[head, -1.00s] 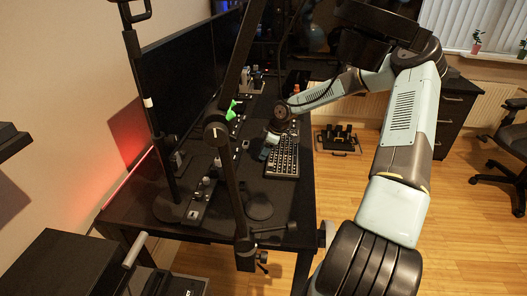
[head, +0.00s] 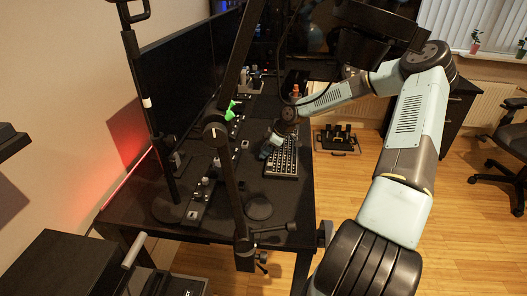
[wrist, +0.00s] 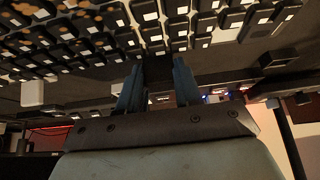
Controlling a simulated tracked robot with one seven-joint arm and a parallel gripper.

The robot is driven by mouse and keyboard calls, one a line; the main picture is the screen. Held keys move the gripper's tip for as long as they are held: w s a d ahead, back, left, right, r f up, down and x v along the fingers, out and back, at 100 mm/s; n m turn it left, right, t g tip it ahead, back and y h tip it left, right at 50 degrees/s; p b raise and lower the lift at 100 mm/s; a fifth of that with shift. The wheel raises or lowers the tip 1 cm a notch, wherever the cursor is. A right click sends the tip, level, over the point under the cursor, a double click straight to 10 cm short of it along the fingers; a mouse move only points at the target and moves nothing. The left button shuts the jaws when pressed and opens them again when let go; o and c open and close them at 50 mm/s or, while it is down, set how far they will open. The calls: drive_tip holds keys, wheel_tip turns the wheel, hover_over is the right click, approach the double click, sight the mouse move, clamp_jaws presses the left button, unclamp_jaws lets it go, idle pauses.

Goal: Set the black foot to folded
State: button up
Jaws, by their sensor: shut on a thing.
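A black keyboard (head: 284,157) with light key marks lies on the dark desk. In the wrist view the keyboard (wrist: 150,32) fills the top of the picture. My gripper (head: 266,150) is at its left long edge in the head view. In the wrist view the two blue fingers of my gripper (wrist: 159,68) point at that edge, one on either side of a dark part. My gripper is shut on this part, which is too dark to make out clearly. I cannot clearly make out the black foot or its angle.
Black monitors (head: 178,85) stand along the left of the desk. A black stand pole (head: 229,180) rises in front. A green object (head: 231,110) and small controls (head: 203,190) lie left of the keyboard. A round black base (head: 259,208) sits nearer on the desk.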

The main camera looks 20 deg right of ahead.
drive_tip(key=o, duration=1.1)
drive_tip(key=shift+c, duration=0.2)
drive_tip(key=v, duration=1.3)
drive_tip(key=shift+r, duration=0.35)
drive_tip(key=shift+d, duration=0.1)
